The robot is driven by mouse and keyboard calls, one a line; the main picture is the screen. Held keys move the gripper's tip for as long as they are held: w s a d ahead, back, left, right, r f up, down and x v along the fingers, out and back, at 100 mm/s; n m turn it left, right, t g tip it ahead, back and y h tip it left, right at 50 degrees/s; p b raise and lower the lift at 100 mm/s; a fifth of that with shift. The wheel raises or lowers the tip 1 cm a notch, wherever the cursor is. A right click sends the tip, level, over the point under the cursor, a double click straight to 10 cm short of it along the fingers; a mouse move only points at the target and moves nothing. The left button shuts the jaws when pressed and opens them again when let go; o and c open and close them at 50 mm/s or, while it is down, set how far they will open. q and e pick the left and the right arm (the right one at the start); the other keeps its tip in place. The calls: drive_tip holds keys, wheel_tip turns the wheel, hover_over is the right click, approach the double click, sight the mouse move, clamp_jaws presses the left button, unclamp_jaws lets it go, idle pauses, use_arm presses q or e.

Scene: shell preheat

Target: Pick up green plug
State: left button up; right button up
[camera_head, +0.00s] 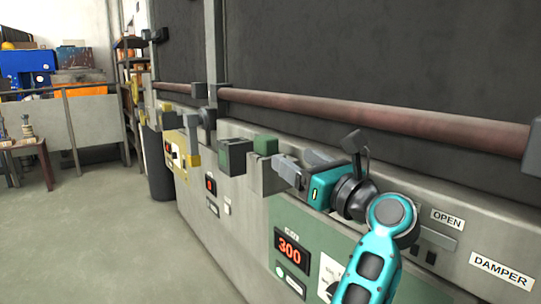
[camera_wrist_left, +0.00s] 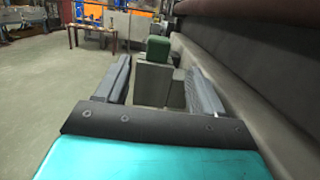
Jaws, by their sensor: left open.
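A green plug (camera_head: 265,145) sits on top of a pale grey block that juts from the oven front. In the left wrist view the green plug (camera_wrist_left: 158,48) shows upright, ahead between my finger tips. My left gripper (camera_head: 288,161) is open and empty, just to the right of the plug in the head view, with its fingers pointing towards it. No contact with the plug shows. A second dark green block (camera_head: 236,154) is just left of the plug in the head view. My right gripper is not in view.
A reddish rail (camera_head: 350,112) runs along the oven above my left arm. Yellow brackets (camera_head: 193,150) stand farther along the front. A green panel with a red 300 display (camera_head: 290,250) is below my gripper. The floor at left is clear.

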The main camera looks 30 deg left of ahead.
sight(261, 138)
use_arm(q)
drive_tip(key=b+x, duration=0.1)
drive_tip(key=x, duration=1.1)
drive_tip(key=shift+s+a, duration=0.1)
drive_tip(key=shift+a, duration=0.2)
drive_tip(key=c, duration=1.2)
drive_tip(key=shift+r, duration=0.15)
